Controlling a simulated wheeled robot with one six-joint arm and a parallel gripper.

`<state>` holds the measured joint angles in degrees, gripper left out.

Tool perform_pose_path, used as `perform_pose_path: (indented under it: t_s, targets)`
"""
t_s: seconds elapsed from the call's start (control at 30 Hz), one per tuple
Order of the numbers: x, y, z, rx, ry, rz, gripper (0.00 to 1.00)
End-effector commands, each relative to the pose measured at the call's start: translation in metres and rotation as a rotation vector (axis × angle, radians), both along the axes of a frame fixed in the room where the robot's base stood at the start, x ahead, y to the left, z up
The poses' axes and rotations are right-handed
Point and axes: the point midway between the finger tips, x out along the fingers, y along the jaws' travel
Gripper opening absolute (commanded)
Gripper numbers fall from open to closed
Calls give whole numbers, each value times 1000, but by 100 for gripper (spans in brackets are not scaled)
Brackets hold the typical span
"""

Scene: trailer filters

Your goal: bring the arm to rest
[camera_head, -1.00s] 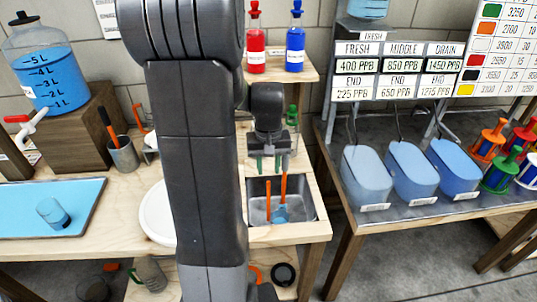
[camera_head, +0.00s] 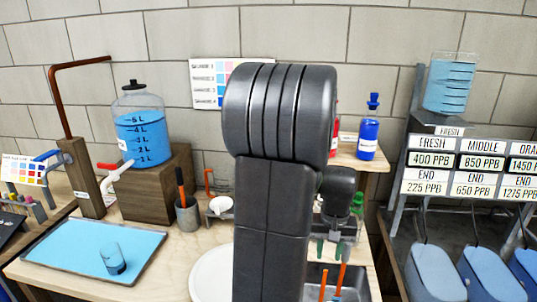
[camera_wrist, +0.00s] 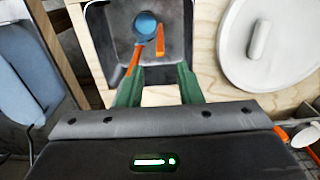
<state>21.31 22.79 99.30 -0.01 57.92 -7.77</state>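My arm rises through the middle of the head view and hides part of the bench behind it. My gripper (camera_head: 330,248) is above the metal sink (camera_head: 362,290), at the right of the arm. In the wrist view my gripper (camera_wrist: 158,88) has its two green fingers apart, with nothing held between them. Below them the sink (camera_wrist: 100,30) holds a blue round item (camera_wrist: 146,24) and orange-handled tools (camera_wrist: 160,42). The fingers look apart from these, over the sink's near edge.
A white round lid (camera_wrist: 285,50) lies beside the sink. A blue tray (camera_head: 60,262) with a small beaker (camera_head: 112,260), a water jar (camera_head: 140,130) on a wooden block and a grey cup (camera_head: 187,217) stand left. Blue tubs (camera_head: 435,275) stand right. A shelf holds a blue bottle (camera_head: 369,135).

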Motion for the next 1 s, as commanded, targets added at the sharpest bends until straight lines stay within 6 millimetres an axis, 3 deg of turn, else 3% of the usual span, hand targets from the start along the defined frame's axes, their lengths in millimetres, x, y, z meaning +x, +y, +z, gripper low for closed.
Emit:
perform_pose_path:
  t_s: [0.2, 0.5, 0.63, 0.7, 1.0]
  targets:
    - [-1, 0, -45, 3, 7, 0, 32]
    - [-1, 0, -98, 1, 3, 0, 32]
    - [0, 0, -106, 0, -1, 0, 32]
    - [0, 0, -96, 0, -1, 0, 32]
    - [0, 0, -95, 0, 0, 0, 32]
